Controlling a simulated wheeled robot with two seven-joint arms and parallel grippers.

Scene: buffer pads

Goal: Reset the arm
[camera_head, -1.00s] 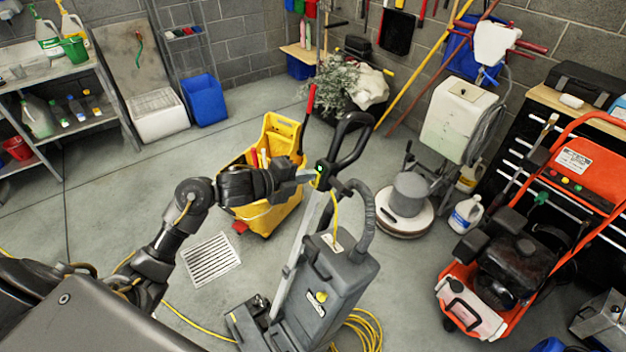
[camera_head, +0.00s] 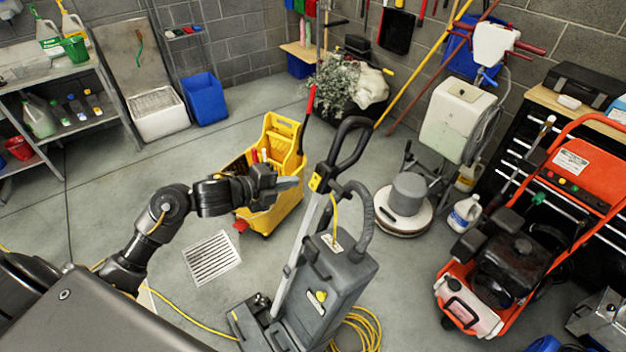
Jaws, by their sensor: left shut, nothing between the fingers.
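My left arm comes in from the lower left, and its gripper (camera_head: 290,183) is shut and empty. It is in front of the yellow mop bucket (camera_head: 280,209) in the picture and just left of the handle of the grey upright floor machine (camera_head: 325,285). A small gap shows between the fingertips and the machine's handle post, where a yellow switch (camera_head: 318,182) now shows. The machine stands upright on the floor. My right gripper is not in view.
A yellow cord (camera_head: 362,328) lies around the machine's base. A floor drain (camera_head: 211,257) is set in the floor below my arm. A floor scrubber (camera_head: 405,208) and an orange pressure washer (camera_head: 505,265) stand at the right. Open floor (camera_head: 110,190) lies at the left.

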